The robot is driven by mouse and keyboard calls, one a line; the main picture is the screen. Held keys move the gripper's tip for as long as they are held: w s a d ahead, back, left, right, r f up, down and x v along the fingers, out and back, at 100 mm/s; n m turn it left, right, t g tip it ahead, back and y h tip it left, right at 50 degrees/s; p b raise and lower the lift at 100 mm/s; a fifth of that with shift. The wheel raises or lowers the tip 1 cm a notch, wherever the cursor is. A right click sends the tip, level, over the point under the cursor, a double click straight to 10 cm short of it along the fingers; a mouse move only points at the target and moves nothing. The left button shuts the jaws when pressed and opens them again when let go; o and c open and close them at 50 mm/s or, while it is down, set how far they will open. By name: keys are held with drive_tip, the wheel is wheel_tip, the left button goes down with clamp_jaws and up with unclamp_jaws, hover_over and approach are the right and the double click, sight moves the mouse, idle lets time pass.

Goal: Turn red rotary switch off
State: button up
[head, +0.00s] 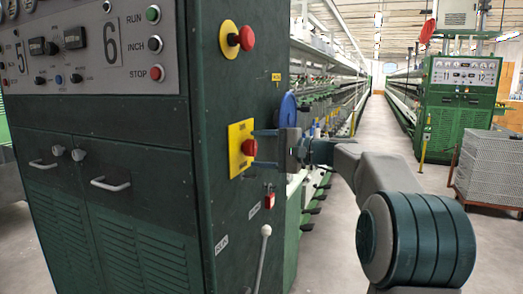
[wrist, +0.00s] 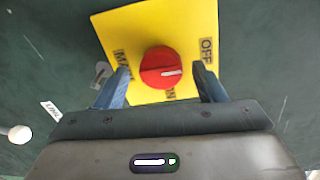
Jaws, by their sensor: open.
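The red rotary switch (wrist: 158,62) is a round knob on a yellow plate (wrist: 138,24) in the wrist view. Its white mark points right, between the "OFF" label at the upper right and the "ON" label below. In the head view, the knob (head: 249,148) and its yellow plate (head: 236,133) sit on the side of the dark green cabinet. My gripper (wrist: 160,74) is open, with one blue finger on each side of the knob and visible gaps between. In the head view, my gripper (head: 257,149) faces the plate; I cannot tell whether the fingertips touch it.
A red mushroom button (head: 246,38) on a yellow base is above the switch. A small red switch (head: 269,196) and a lever with a white ball (head: 266,231) are below. A blue round part (head: 288,110) is behind my gripper. The aisle (head: 375,135) is clear.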

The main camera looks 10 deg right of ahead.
drive_tip(key=v, duration=1.4)
drive_tip(key=shift+a, duration=0.1)
drive_tip(key=s+a+f+n+g+h+p, duration=0.2)
drive_tip(key=s+a+f+g+h+p, duration=0.4)
drive_tip(key=s+a, duration=0.55)
drive_tip(key=s+f+n+h+p, duration=0.3)
drive_tip(key=s+f+h+p, duration=0.1)
drive_tip(key=s, duration=0.4)
drive_tip(key=s+f+n+g+h+p, duration=0.1)
drive_tip(key=s+f+n+h+p, duration=0.2)
drive_tip(key=s, duration=0.5)
wheel_tip(320, 180, down, 2)
drive_tip(key=shift+a+n+h+p, duration=0.35)
drive_tip(key=shift+h+p, duration=0.15)
drive_tip(key=shift+p, duration=0.35)
